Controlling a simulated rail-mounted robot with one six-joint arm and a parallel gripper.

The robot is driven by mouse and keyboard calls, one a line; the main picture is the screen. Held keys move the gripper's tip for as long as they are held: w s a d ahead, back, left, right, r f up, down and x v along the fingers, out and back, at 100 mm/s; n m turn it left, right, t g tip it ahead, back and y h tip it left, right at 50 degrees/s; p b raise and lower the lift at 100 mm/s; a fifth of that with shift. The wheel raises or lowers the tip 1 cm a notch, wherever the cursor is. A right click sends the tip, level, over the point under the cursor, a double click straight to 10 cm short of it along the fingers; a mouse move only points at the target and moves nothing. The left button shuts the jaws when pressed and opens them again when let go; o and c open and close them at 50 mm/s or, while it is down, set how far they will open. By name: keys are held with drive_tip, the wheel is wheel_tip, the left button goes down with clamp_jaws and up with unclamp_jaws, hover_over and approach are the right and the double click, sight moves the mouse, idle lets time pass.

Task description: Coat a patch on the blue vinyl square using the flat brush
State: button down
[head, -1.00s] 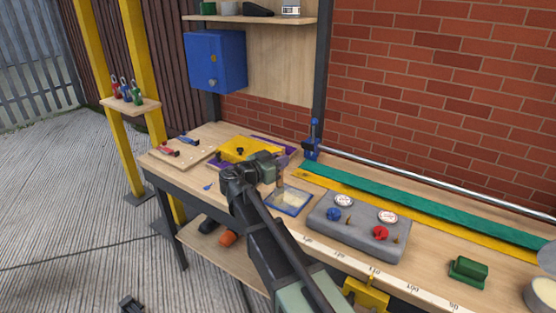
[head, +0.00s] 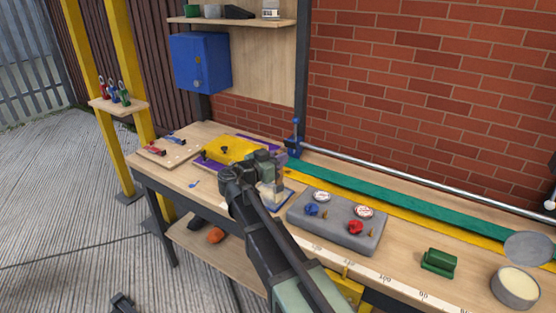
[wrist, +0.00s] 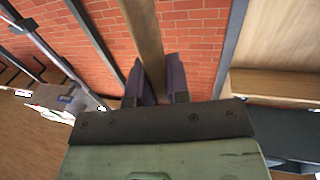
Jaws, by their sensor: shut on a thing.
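My gripper (head: 275,163) is shut on the flat brush, whose wooden handle (wrist: 146,40) runs between the two dark fingers in the wrist view. In the head view the gripper is above the blue vinyl square (head: 286,204) on the bench. A pale cream area shows on the square. The gripper and brush hide much of the square, and I cannot tell whether the bristles touch it.
A grey block (head: 330,232) with knobs and gauges is right of the square. A yellow plate (head: 232,150) lies left. An open tin of cream stuff (head: 515,287) and a green block (head: 438,262) are at right. A metal rail (head: 420,185) runs behind.

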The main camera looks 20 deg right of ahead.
drive_tip(key=shift+r+p, duration=2.4)
drive_tip(key=shift+r, duration=0.45)
